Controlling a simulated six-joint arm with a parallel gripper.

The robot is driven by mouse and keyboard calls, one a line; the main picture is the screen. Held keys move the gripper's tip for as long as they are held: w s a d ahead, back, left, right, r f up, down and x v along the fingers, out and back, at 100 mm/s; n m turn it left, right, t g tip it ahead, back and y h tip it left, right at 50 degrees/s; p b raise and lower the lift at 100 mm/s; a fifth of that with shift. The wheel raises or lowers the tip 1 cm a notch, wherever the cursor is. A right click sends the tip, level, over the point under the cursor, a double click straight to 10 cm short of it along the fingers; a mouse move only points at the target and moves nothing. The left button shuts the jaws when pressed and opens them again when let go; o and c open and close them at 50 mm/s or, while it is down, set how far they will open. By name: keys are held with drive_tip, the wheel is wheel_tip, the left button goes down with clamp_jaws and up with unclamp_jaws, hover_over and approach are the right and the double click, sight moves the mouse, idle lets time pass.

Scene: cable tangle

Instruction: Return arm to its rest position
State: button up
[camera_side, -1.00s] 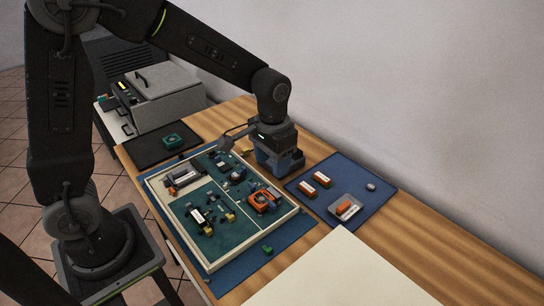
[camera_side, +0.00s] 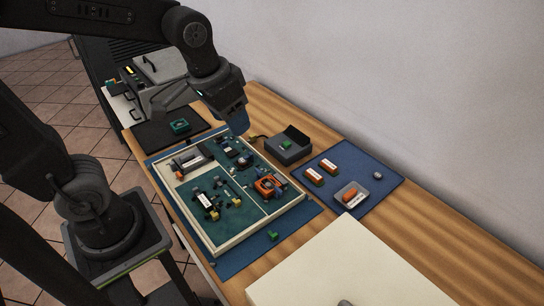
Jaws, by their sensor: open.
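My gripper (camera_side: 238,120) is raised above the far edge of the tray, with its jaws pointing down. It is open, and I see nothing held in it; the fingertips are small and dark. A dark grey open box (camera_side: 296,154) stands on the wooden table to the right of my gripper, apart from it. A green piece (camera_side: 286,146) lies inside the box.
A pale-rimmed tray (camera_side: 254,232) with several circuit parts lies on a blue mat. A second blue mat (camera_side: 355,165) holds two orange-and-white pieces and a small dish (camera_side: 365,203). A green piece (camera_side: 272,236) lies before the tray. A cream panel (camera_side: 350,265) is in front.

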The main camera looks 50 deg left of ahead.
drive_tip(key=s+a+r+t, duration=0.1)
drive_tip(key=s+t, duration=0.1)
drive_tip(key=s, duration=0.5)
drive_tip(key=shift+r, duration=0.3)
drive_tip(key=shift+c, duration=0.4)
idle(1.1)
